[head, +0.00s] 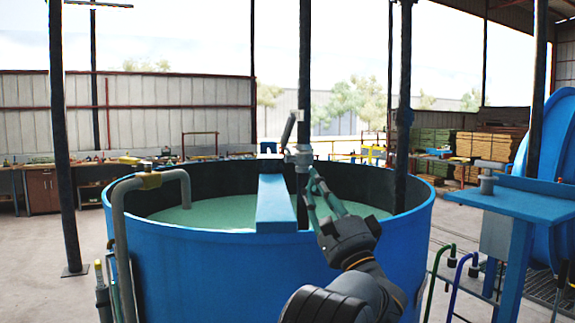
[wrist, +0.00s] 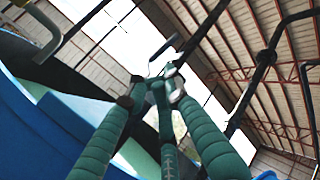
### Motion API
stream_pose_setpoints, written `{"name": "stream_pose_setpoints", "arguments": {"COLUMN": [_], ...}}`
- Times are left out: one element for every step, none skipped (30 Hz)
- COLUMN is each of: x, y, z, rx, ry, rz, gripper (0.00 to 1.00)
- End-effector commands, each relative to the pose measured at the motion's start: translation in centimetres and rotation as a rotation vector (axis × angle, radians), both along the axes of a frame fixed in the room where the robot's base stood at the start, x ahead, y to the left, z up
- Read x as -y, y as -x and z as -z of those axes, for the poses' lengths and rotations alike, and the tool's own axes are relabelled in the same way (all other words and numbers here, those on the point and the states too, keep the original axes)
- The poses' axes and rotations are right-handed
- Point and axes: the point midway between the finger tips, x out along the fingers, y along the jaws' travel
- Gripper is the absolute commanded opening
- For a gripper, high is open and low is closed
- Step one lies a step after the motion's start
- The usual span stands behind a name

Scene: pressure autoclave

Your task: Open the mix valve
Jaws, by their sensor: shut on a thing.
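The valve (head: 299,156) is a small grey fitting with a raised lever (head: 289,130), above the blue beam across the open blue tank. I take it for the mix valve; no label is readable. My gripper (head: 313,177) reaches up from the lower right, with its green fingertips at the valve's right side. In the wrist view, the green fingers of my gripper (wrist: 158,88) come together around a small grey part of the valve (wrist: 171,70). The fingers are shut on it and partly hide it, so the exact part held cannot be told.
The blue tank (head: 220,265) holds pale green liquid (head: 222,212). Dark vertical posts stand around the tank. A blue stand (head: 520,203) is at the right.

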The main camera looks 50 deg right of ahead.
Motion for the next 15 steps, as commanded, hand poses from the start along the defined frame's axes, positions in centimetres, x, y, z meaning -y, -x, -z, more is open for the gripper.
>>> {"name": "stream_pose_setpoints", "arguments": {"x": [0.3, 0.4, 0.6, 0.8, 0.9, 1.1, 1.4, 1.5, 1.8, 2.1, 2.3, 2.6, 2.8, 3.1, 3.3], "y": [0.0, -0.2, -0.5, -0.8, -1.2, -1.8, -2.2, -2.7, -3.4, -3.8, -4.3, -4.9, -5.4, -5.8, -6.4], "z": [-0.5, -0.8, -1.2, -1.5, -1.9, -2.4, -2.9, -3.3, -3.9, -4.3, -4.7, -5.2, -5.5, -5.9, -6.4], "rx": [0.005, 0.006, 0.005, 0.006, 0.005, 0.004, 0.004, 0.004, 0.004, 0.003, 0.004, 0.003, 0.002, 0.003, 0.003], "ry": [-0.004, -0.005, -0.005, -0.005, -0.004, -0.004, -0.004, -0.003, -0.004, -0.004, -0.003, -0.004, -0.003, -0.003, -0.003], "rz": [0.006, 0.006, 0.006, 0.006, 0.005, 0.004, 0.004, 0.003, 0.002, 0.002, 0.003, 0.003, 0.003, 0.003, 0.003], "gripper": [0.0, 0.0, 0.0, 0.0, 0.0, 0.0, 0.0, 0.0, 0.0, 0.0, 0.0, 0.0, 0.0, 0.0, 0.0]}}
